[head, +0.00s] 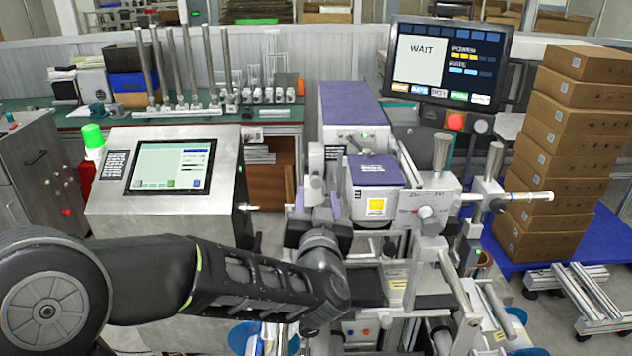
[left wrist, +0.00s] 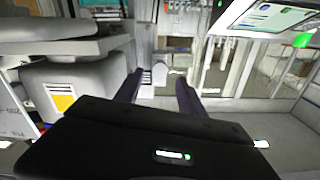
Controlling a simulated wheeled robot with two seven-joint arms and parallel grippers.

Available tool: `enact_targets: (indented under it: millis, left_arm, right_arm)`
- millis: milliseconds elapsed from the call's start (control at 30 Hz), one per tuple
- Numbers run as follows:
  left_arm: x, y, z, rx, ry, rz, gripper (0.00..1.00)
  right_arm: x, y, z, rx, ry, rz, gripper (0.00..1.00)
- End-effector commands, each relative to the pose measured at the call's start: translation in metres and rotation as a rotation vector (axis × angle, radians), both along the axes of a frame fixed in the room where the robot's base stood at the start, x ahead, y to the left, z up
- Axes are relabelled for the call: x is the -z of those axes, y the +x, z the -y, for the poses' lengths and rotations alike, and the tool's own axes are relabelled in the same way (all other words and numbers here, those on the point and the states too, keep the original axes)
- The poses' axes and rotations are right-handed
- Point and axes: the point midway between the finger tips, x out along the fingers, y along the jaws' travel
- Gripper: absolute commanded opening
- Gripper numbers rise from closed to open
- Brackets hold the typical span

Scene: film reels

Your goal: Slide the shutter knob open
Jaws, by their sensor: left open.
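The grey machine head (head: 360,205) has a purple top and a yellow square label (head: 376,205). A round light-grey knob (head: 427,212) sits on the front of the unit to its right; I cannot tell for sure whether it is the shutter knob. My left gripper (head: 319,202) is just left of the machine head, pointing away from me, open. In the left wrist view its two dark fingers (left wrist: 158,92) are apart with nothing held between them. The yellow label (left wrist: 63,102) shows there to the left of the fingers. My right gripper is not in view.
A screen reading WAIT (head: 445,62) stands behind the machine, with a red button (head: 455,121) below. A steel console (head: 105,205) stands left. Stacked cartons (head: 570,130) are at right. Metal rods and rails (head: 500,195) stick out right of the machine.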

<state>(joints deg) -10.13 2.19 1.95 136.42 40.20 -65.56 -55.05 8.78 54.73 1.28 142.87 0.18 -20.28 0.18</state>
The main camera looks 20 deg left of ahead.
Motion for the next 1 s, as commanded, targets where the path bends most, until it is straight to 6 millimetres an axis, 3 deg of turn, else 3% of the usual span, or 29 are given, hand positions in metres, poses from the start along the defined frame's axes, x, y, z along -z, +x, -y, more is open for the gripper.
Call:
enact_targets:
  millis: [433, 767, 1000]
  left_arm:
    - [-0.001, 0.055, -0.027, -0.002, 0.001, 0.0, 0.47]
    - [0.0, 0.059, -0.029, 0.0, 0.001, 0.0, 0.47]
    - [0.0, 0.059, -0.029, 0.0, 0.001, 0.0, 0.28]
  right_arm:
    - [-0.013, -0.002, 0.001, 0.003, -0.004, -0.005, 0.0]
    - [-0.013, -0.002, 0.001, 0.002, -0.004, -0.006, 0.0]
    - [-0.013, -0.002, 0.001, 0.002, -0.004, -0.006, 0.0]
